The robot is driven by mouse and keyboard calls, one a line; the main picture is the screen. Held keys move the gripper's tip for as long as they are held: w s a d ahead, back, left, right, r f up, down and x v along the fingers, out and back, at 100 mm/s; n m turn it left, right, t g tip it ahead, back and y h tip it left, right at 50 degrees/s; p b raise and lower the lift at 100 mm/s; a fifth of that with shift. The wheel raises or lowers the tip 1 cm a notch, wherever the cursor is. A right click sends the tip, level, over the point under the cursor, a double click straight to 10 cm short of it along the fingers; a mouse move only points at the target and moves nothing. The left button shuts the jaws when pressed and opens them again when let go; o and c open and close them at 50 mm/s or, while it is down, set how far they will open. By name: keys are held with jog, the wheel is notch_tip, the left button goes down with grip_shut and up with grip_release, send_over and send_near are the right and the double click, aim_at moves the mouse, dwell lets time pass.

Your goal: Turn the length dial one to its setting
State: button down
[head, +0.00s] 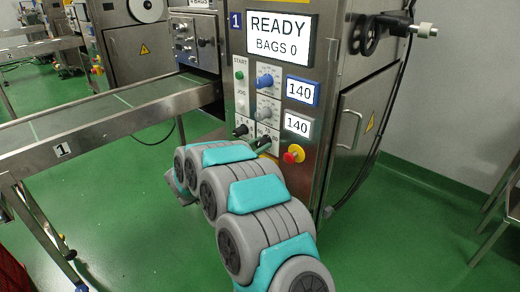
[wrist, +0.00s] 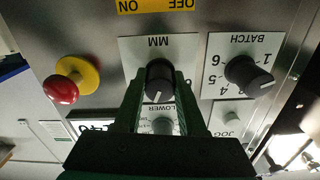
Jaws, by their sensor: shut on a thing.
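The length dial is a black knob (wrist: 160,78) on a white plate lettered MM, which shows upside down in the wrist view. Its pale pointer line faces down in that view. The plate's scale numbers are mostly hidden by my fingers. My gripper (wrist: 161,86) has its two dark green fingers on either side of this knob and is shut on it. In the head view my gripper (head: 262,143) is at the lower part of the panel of machine 1 (head: 229,70), and my arm partly covers the area. The screen (head: 266,36) reads READY, BAGS 0.
Beside it is a black BATCH knob (wrist: 248,72). A red stop button (wrist: 62,88) on a yellow base is on the other side. A blue dial (head: 264,80), a grey dial (head: 265,111) and two displays reading 140 (head: 300,91) are above. A conveyor (head: 110,105) stands left.

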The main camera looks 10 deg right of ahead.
jog(key=m+b, duration=0.3)
jog(key=m, duration=0.1)
jog(key=shift+f, duration=0.2)
jog(key=shift+r+m+b, duration=0.25)
jog(key=shift+m+b, duration=0.95)
jog(key=shift+m, duration=0.4)
jog(key=shift+c, duration=2.4)
grip_release()
jog(key=shift+a, duration=0.1)
jog(key=v, duration=0.7)
jog(key=shift+s+a+p, duration=0.2)
jog(key=shift+a+p, duration=0.1)
jog(key=shift+p, duration=0.05)
